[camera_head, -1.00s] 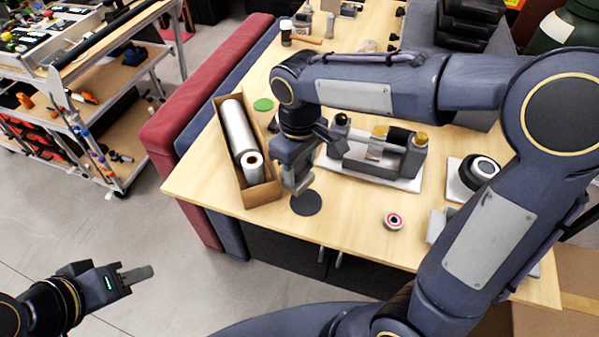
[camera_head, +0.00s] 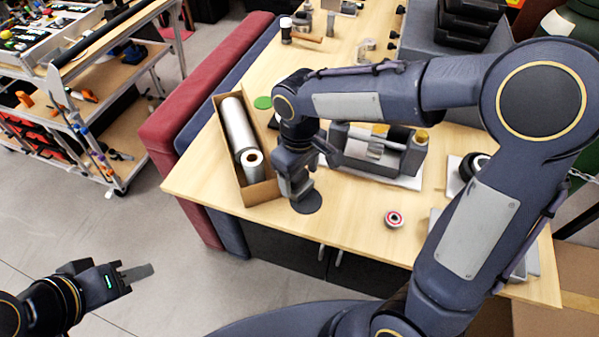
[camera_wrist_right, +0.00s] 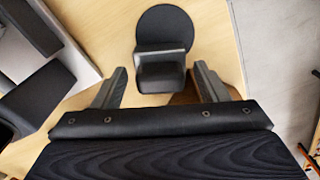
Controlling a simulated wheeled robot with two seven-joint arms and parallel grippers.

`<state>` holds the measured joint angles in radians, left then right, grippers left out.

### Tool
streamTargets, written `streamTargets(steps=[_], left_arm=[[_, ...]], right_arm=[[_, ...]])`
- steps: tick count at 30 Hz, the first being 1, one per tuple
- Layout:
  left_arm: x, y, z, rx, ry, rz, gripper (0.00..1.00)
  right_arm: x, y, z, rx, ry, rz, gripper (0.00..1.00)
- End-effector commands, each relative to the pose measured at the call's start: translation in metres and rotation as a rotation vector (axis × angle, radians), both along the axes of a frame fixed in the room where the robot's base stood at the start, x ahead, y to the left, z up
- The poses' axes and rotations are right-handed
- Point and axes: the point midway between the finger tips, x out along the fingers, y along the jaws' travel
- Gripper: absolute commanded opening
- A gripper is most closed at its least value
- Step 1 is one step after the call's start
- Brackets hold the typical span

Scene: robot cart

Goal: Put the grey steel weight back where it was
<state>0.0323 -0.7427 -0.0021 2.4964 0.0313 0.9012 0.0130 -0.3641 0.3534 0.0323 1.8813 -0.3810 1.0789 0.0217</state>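The grey steel weight (camera_wrist_right: 160,72) is a dark grey block with a lighter top edge. In the right wrist view it stands between the fingers of my right gripper (camera_wrist_right: 163,82), with a small gap on each side. It overlaps the near part of a black round disc (camera_wrist_right: 167,24); whether its whole base rests on the disc is hidden. In the head view my right gripper (camera_head: 299,196) is low over this disc (camera_head: 310,204) and mostly hides the weight. My left gripper (camera_head: 138,272) is empty, off the table at lower left; its finger gap is not clear.
An open cardboard box (camera_head: 262,192) with silver rolls stands just left of my right gripper. A grey fixture (camera_head: 375,155) on a pale plate is to the right. A red-and-white ring (camera_head: 393,219) lies near the front. A green disc (camera_head: 263,103) lies behind.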

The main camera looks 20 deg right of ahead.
Motion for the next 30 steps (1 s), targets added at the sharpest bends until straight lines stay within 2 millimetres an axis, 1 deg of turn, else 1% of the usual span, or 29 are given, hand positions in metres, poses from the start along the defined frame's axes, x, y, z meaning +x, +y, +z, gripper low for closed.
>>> streamTargets(steps=[4, 6, 8, 11, 18, 21, 25, 30], left_arm=[[0.0, 0.0, 0.001, 0.0, 0.0, 0.0, 0.36], [0.0, 0.0, 0.004, 0.0, 0.0, 0.0, 0.36], [0.0, 0.0, 0.003, 0.0, 0.0, 0.0, 0.36], [0.0, 0.0, 0.003, 0.0, 0.0, 0.0, 0.36], [0.0, 0.0, 0.003, 0.0, 0.0, 0.0, 0.36], [0.0, 0.0, 0.003, 0.0, 0.0, 0.0, 0.36], [0.0, 0.0, 0.003, 0.0, 0.0, 0.0, 0.36], [0.0, 0.0, 0.004, 0.0, 0.0, 0.0, 0.36]], right_arm=[[0.0, 0.0, 0.001, 0.0, 0.0, 0.0, 0.67], [0.0, 0.0, 0.006, 0.001, -0.001, 0.0, 0.67], [0.001, 0.0, 0.009, 0.001, -0.003, 0.0, 0.67], [0.001, 0.0, 0.026, 0.002, -0.006, -0.002, 0.67], [0.001, 0.001, 0.079, 0.002, -0.006, 0.0, 0.67], [0.001, 0.0, 0.097, 0.003, -0.004, 0.0, 0.67], [0.0, 0.001, 0.114, 0.001, -0.002, 0.001, 0.67], [0.0, 0.0, 0.123, 0.0, 0.0, 0.001, 0.67]])
